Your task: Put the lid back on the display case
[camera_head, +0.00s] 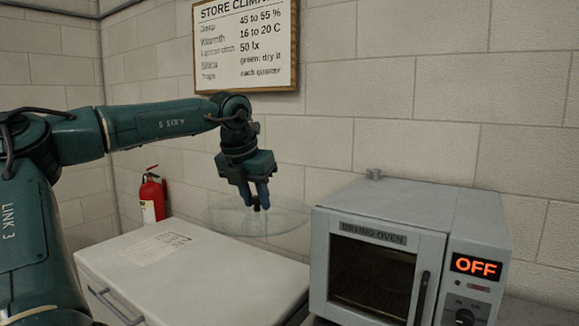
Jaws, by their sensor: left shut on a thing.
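My left gripper (257,203) is in the middle of the head view, pointing down, with its fingers shut on the knob of a clear round lid (285,222). The lid is a thin see-through disc, roughly level, and shows near the far right corner of the white cabinet top. Its right edge shows close to the left side of the drying oven; I cannot tell whether they touch. I cannot make out the display case in this view. My right gripper is not in view.
A white cabinet (207,275) with a paper sheet (158,247) on top stands below my left arm. A grey drying oven (400,212) reading OFF stands at right. A fire extinguisher (152,197) and a framed notice (245,45) are by the wall. The cabinet top is mostly clear.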

